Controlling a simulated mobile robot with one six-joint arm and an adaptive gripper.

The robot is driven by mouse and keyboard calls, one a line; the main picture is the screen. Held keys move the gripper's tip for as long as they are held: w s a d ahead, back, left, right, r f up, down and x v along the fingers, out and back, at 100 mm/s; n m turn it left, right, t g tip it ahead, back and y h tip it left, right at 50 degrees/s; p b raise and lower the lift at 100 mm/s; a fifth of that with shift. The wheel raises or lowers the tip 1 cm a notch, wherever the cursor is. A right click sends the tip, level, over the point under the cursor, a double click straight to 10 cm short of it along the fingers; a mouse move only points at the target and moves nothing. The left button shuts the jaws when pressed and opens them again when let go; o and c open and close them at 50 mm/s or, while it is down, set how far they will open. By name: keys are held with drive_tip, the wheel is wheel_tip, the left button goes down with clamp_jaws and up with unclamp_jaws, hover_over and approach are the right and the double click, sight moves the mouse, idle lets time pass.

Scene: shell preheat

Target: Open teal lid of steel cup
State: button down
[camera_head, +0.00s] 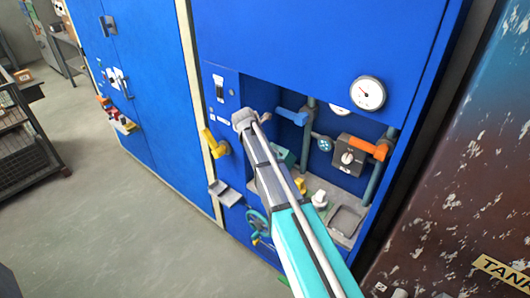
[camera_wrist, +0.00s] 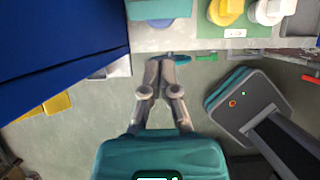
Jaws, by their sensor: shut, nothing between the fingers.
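My gripper (camera_wrist: 166,62) is shut and empty in the wrist view, with its fingertips just below the shelf edge. A teal object (camera_wrist: 160,9) is cut off by the top of that view, on the shelf beyond the fingertips and apart from them. In the head view a teal object (camera_head: 285,157) shows in the blue cabinet's recess, partly behind my arm. I cannot tell whether either is the lid. No steel cup can be made out.
A yellow knob (camera_wrist: 226,10) and white knob (camera_wrist: 270,11) stand on the shelf (camera_wrist: 205,37). A teal handwheel (camera_head: 257,222) is below the recess. Blue (camera_head: 292,116) and orange (camera_head: 376,149) valve handles and pipes crowd the recess. The floor (camera_head: 115,215) at left is clear.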

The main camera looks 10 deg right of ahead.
drive_tip(key=s+a+f+t+h+b, duration=0.5)
drive_tip(key=f+t+h+b, duration=0.3)
drive_tip(key=b, duration=1.5)
drive_tip(key=shift+s+a+f, duration=0.2)
drive_tip(key=shift+a+f, duration=0.2)
drive_tip(key=shift+f, duration=0.3)
drive_tip(key=shift+w, duration=0.1)
drive_tip(key=r+p+x, duration=0.1)
drive_tip(key=r+x, duration=0.2)
drive_tip(key=x, duration=0.9)
drive_tip(key=shift+w+d, duration=0.25)
drive_tip(key=shift+d, duration=0.25)
